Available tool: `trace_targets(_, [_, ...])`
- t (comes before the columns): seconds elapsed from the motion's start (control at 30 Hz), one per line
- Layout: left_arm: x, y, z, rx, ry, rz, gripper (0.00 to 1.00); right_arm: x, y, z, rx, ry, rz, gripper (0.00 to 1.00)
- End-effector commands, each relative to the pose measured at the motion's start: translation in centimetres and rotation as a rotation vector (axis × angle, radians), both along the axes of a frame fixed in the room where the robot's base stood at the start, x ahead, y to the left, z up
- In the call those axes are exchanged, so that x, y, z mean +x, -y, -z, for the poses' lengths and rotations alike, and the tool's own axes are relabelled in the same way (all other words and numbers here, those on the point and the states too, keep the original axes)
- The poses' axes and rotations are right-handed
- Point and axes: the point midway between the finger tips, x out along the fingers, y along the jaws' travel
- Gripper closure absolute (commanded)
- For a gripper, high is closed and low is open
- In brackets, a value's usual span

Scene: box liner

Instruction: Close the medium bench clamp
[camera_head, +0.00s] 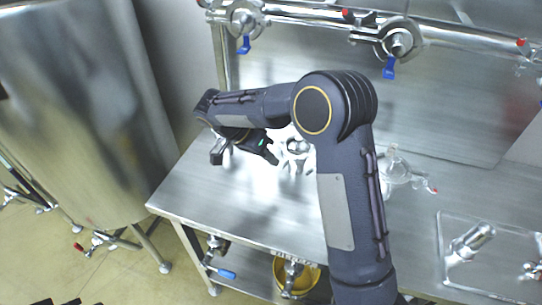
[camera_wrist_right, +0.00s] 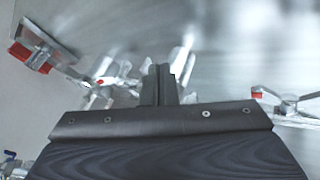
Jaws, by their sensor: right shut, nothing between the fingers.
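Metal clamps stand on the steel bench. One clamp (camera_head: 296,147) is beside my right gripper and partly hidden by my right arm. Another clamp (camera_head: 395,172), with a red-tipped handle, stands right of my arm. I cannot tell from their size which is the medium one. My right gripper (camera_head: 240,150) is above the bench's left part. In the wrist view its fingers (camera_wrist_right: 161,75) are shut together and empty. That view shows a blurred clamp (camera_wrist_right: 110,83) left of the fingers and a red-ended one (camera_wrist_right: 285,106) at the right. My left gripper is not in view.
The steel bench (camera_head: 210,195) has free room at its left front. A pipe (camera_head: 310,14) with blue-handled valves runs along the back. A large steel tank (camera_head: 85,110) stands left. A recessed plate (camera_head: 490,260) with fittings is at the right. A yellow bucket (camera_head: 297,278) is underneath.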

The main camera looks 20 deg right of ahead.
Motion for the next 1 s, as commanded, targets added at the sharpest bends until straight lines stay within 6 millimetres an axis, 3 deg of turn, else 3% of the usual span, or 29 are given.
trace_targets(0.4, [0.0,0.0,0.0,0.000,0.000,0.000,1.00,-0.4,0.2,0.0,0.000,-0.001,-0.001,1.00])
trace_targets(0.7, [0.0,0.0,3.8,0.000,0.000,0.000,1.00,-1.7,1.7,0.6,0.001,0.004,-0.225,1.00])
trace_targets(1.0, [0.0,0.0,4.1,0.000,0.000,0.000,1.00,-2.0,2.5,0.0,-0.003,-0.003,-0.309,1.00])
